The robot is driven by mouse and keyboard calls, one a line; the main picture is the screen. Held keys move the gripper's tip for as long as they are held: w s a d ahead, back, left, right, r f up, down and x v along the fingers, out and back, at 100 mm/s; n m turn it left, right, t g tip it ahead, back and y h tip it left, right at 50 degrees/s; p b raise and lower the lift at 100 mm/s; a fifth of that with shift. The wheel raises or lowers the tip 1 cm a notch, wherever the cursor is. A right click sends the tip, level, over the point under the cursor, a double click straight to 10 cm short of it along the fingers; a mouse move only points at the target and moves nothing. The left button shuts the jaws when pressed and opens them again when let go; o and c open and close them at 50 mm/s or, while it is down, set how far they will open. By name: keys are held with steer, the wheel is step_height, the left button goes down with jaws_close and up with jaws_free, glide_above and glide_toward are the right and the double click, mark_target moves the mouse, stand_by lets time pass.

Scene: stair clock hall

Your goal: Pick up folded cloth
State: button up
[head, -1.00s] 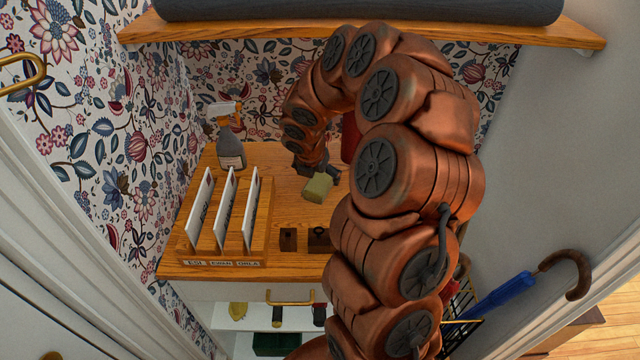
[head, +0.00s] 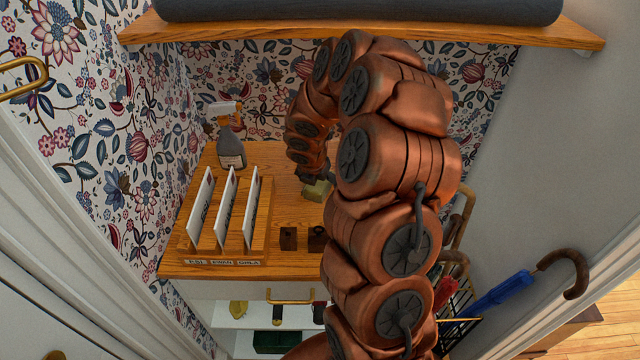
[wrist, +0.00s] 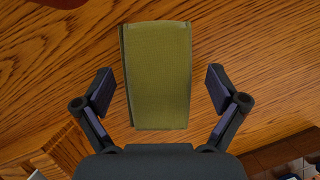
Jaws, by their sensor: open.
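The folded cloth (wrist: 158,78) is an olive-green rectangular block lying on the wooden counter. In the wrist view it sits between and ahead of my open gripper's fingers (wrist: 159,92), with a gap on each side. In the head view the cloth (head: 317,190) is partly hidden by my arm. My gripper (head: 316,176) is right above it there, mostly hidden by my own wrist. The gripper holds nothing.
On the counter (head: 275,158) stand a grey spray bottle (head: 230,148) and a wooden letter rack (head: 267,205) with white cards. Small dark blocks (head: 288,238) sit at the front. A shelf (head: 400,32) with a dark roll hangs above. A blue umbrella (head: 505,292) leans at the right.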

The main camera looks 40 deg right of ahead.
steer(key=shift+f, duration=0.2)
steer(key=shift+c, duration=0.3)
steer(key=c, duration=1.3)
steer(key=shift+r, duration=0.2)
step_height(320, 180, up, 10)
steer(key=shift+r+b, duration=0.1)
steer(key=shift+b, duration=0.3)
steer(key=o, duration=0.7)
steer(key=c, duration=0.5)
